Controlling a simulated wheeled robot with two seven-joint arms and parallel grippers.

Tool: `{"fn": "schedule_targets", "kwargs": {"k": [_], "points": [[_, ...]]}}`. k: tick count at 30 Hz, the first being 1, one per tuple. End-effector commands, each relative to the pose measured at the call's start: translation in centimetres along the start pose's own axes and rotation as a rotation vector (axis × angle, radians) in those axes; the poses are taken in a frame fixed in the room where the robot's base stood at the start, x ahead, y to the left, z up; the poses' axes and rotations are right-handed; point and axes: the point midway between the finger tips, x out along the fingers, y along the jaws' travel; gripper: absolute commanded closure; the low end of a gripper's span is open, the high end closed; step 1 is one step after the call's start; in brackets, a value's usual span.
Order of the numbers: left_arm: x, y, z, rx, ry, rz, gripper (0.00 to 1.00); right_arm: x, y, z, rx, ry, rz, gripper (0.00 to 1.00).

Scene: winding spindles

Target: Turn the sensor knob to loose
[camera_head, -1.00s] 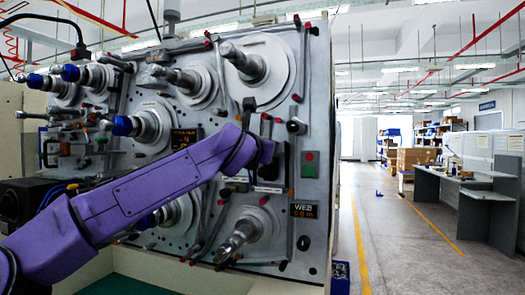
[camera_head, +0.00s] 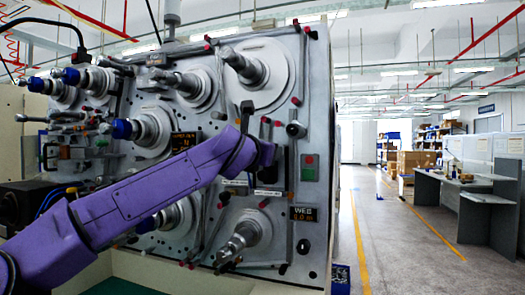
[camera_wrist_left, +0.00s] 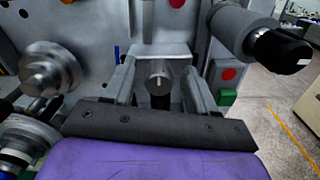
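The sensor knob (camera_wrist_left: 160,78), a short grey cylinder with a pale mark line, is in the middle of the left wrist view. It sits between the two fingers of my left gripper (camera_wrist_left: 162,88). A gap seems to show on each side of the knob, so the fingers look open around it and not closed on it. The mark line points roughly upright. In the head view my purple left arm (camera_head: 150,190) reaches across the machine face, and its wrist hides the knob and fingers. My right gripper is not in view.
The machine panel (camera_head: 225,125) carries several spindles and rollers. A black-tipped grey handle (camera_wrist_left: 255,35) juts out right of the gripper. The aisle floor at right is clear.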

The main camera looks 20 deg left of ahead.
Motion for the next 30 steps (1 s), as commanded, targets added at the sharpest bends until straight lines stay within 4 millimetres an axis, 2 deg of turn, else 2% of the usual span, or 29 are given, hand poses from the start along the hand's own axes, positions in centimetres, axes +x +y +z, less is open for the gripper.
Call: {"fn": "schedule_targets", "kwargs": {"k": [4, 12, 15, 19, 30], "points": [[-1.8, 0.0, -0.3, -0.001, -0.003, 0.0, 0.43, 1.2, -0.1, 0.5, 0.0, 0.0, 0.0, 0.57], [-8.2, -0.1, -0.4, -0.001, -0.004, 0.0, 0.43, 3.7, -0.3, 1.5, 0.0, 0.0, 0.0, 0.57], [-9.6, -0.1, -0.2, -0.001, -0.002, 0.0, 0.43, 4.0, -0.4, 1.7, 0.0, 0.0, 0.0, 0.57], [-10.4, -0.1, -0.1, 0.0, 0.0, -0.001, 0.43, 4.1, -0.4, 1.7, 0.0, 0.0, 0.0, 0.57], [-10.5, 0.0, 0.0, 0.0, 0.0, 0.0, 0.43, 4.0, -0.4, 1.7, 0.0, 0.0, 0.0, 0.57]]}}
